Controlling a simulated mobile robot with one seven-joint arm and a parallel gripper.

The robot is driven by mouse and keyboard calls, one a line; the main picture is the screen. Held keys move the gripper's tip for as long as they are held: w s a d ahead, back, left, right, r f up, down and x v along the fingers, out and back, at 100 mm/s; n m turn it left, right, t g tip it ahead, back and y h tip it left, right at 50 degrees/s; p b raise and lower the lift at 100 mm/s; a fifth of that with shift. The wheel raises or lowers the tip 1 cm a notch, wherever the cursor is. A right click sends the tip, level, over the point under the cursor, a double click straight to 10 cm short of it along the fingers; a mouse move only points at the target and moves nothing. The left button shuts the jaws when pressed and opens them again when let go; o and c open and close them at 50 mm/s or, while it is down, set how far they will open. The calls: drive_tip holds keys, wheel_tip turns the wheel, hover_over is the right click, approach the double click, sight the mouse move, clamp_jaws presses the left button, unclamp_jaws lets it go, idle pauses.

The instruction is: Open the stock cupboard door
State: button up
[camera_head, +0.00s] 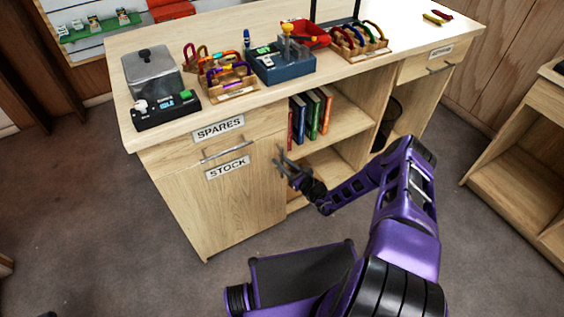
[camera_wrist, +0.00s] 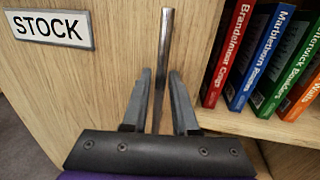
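The stock cupboard door (camera_head: 215,208) is a light wood panel under the SPARES drawer, with a STOCK label (camera_head: 228,167). It looks shut, flush with the desk front. The label also shows in the wrist view (camera_wrist: 50,29). A vertical metal bar handle (camera_wrist: 166,40) stands near the door's right edge. My gripper (camera_head: 281,158) is at that edge in the head view. In the wrist view my gripper (camera_wrist: 162,76) has its two fingers apart, one on each side of the bar. Gaps show beside the bar, so the fingers do not look closed on it.
Right of the door is an open shelf (camera_head: 325,162) with several upright books (camera_head: 311,115). The SPARES drawer (camera_head: 215,140) has a horizontal handle (camera_head: 222,150) above the door. Gear covers the desktop. The floor (camera_head: 110,220) left of and before the door looks clear.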

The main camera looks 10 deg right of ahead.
clamp_jaws()
idle(1.1)
